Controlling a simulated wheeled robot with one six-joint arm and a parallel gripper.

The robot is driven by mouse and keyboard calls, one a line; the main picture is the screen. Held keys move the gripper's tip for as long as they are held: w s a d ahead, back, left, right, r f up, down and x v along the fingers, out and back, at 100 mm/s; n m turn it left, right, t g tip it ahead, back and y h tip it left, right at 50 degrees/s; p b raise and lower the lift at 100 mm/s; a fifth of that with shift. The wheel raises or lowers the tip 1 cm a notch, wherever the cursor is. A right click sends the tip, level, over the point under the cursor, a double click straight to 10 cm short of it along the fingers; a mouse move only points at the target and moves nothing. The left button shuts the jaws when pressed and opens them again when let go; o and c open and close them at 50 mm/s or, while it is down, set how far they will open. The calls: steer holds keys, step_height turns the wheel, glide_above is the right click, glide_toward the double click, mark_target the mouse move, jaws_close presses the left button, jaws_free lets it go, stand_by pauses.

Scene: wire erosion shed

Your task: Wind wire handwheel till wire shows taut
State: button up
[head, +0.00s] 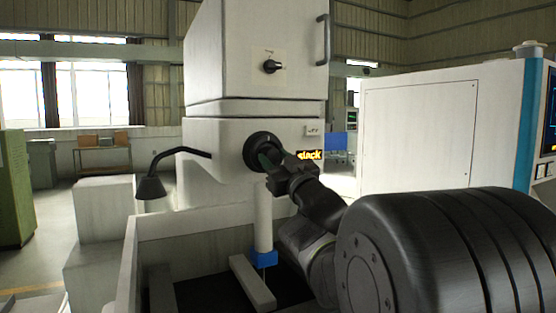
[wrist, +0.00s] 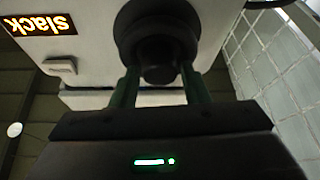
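The wire handwheel (head: 262,146) is a dark round wheel on the front of the pale machine head. In the wrist view the handwheel (wrist: 157,28) is at the top centre, with a round hub facing me. A lit display (head: 310,155) beside it reads "slack"; it also shows in the wrist view (wrist: 40,24). My gripper (head: 272,160) is at the handwheel. In the wrist view its two greenish fingers (wrist: 158,88) stand apart, one on each side of the hub. I cannot tell whether they press on it.
A white upright cylinder with a blue collar (head: 264,258) stands below the handwheel inside the open tank (head: 190,222). A black lamp (head: 150,187) juts out at left. A white cabinet (head: 418,125) stands at right. A small knob (head: 271,66) is above.

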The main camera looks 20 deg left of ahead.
steer(key=c, duration=0.6)
steer(key=shift+f+m+b, duration=0.1)
steer(key=shift+m+b, duration=0.25)
steer(key=shift+m, duration=0.05)
steer(key=m+t+h+b, duration=0.1)
steer(key=m, duration=0.1)
steer(key=m+t+h+b, duration=0.1)
steer(key=m+b, duration=0.1)
steer(key=m, duration=0.1)
steer(key=shift+s+a+f, duration=0.1)
steer(key=shift+s+f, duration=0.05)
steer(key=shift+s, duration=0.05)
steer(key=shift+r+m+t+h+b, duration=0.1)
steer(key=shift+m+t+h+b, duration=0.3)
steer(key=shift+m, duration=0.7)
steer(key=shift+r+m+t+h+b, duration=0.1)
steer(key=shift+m+t+h+b, duration=0.3)
steer(key=shift+m, duration=0.7)
steer(key=shift+m+h, duration=0.4)
steer(key=shift+m, duration=0.1)
steer(key=o, duration=1)
